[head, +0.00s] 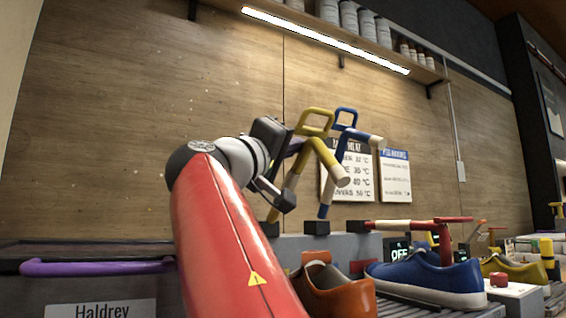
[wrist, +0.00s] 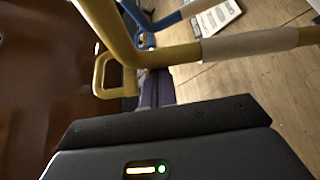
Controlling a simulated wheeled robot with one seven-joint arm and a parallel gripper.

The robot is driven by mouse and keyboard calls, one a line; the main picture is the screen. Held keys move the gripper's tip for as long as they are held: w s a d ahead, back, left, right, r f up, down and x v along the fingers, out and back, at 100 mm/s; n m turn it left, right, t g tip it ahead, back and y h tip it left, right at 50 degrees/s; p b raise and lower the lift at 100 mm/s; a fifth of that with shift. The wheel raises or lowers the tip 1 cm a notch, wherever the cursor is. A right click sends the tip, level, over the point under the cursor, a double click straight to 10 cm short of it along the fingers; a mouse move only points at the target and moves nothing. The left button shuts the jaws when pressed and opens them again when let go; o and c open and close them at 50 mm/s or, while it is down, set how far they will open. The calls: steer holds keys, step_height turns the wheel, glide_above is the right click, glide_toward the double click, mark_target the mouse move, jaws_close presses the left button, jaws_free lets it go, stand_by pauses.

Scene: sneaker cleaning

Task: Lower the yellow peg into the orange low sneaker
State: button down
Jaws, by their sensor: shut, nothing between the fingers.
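The yellow peg (head: 322,152), a bent tube with a loop handle and a pale end, stands leaning on a black foot on a grey ledge. It also shows large across the wrist view (wrist: 160,55), with its loop at the left. My gripper (head: 294,147) is shut and empty close beside the peg's upper part; its dark fingers show in the wrist view (wrist: 155,85) near the loop. I cannot tell whether they touch it. The orange low sneaker (head: 338,297) is low in the head view, right of my red arm, partly cut off by the bottom edge.
A blue peg (head: 328,190) stands just behind the yellow one. A red and white peg (head: 410,225) is in the blue sneaker (head: 425,275), right of the orange one. A yellow sneaker (head: 512,269) is farther right. A purple handle (head: 95,267) is at left.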

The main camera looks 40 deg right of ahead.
mark_target(309, 157)
steer(key=shift+s+a+f+b, duration=0.15)
steer(key=shift+s+f+b, duration=0.4)
steer(key=shift+f+b, duration=0.15)
steer(key=shift+s+a+f+b, duration=0.1)
steer(key=shift+s+f+b, duration=0.45)
steer(key=shift+f, duration=0.25)
